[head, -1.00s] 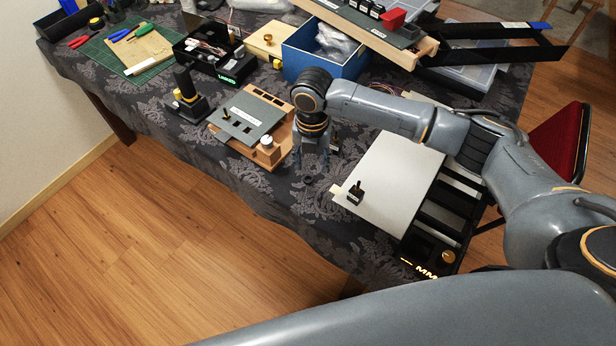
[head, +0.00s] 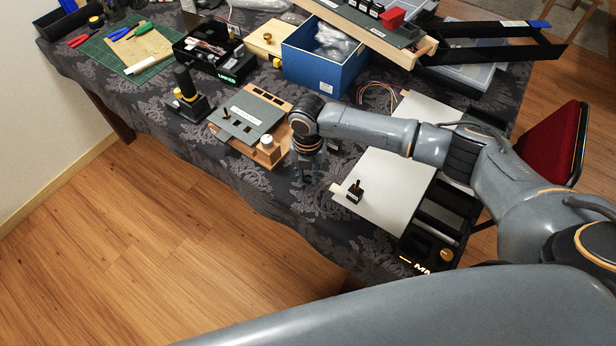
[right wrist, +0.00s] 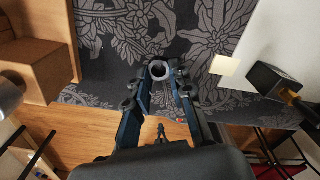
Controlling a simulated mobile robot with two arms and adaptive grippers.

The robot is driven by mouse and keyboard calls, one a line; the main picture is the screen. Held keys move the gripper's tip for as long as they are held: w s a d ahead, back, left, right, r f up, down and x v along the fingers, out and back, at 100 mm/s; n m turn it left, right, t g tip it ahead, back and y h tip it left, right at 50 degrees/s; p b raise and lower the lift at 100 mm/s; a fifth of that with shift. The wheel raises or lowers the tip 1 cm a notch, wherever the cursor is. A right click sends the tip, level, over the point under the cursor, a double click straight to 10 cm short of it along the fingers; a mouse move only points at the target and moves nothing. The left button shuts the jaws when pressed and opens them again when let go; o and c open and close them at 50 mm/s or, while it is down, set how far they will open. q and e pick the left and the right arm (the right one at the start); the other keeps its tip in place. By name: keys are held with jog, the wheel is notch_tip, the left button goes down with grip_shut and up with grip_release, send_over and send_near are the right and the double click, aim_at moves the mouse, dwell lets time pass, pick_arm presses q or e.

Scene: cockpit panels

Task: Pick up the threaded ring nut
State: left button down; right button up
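The threaded ring nut is a small dark grey ring (right wrist: 157,70) lying on the patterned dark tablecloth near the table's front edge. In the right wrist view it sits between the tips of my right gripper (right wrist: 160,72), with its hole facing the camera. The two fingers stand on either side of it, and a slim gap seems to show on the right. In the head view my right gripper (head: 307,177) points down over that spot and hides most of the ring. My left gripper is not in view.
A wooden fixture with a grey plate (head: 246,120) stands just left of my right gripper. To the right are a white board (head: 385,185) and a small black block with a post (head: 355,192). A blue bin (head: 322,62) stands behind. Bare cloth lies around the ring.

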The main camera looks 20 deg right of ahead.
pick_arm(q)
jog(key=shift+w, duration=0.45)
pick_arm(e)
jog(key=shift+r, duration=0.1)
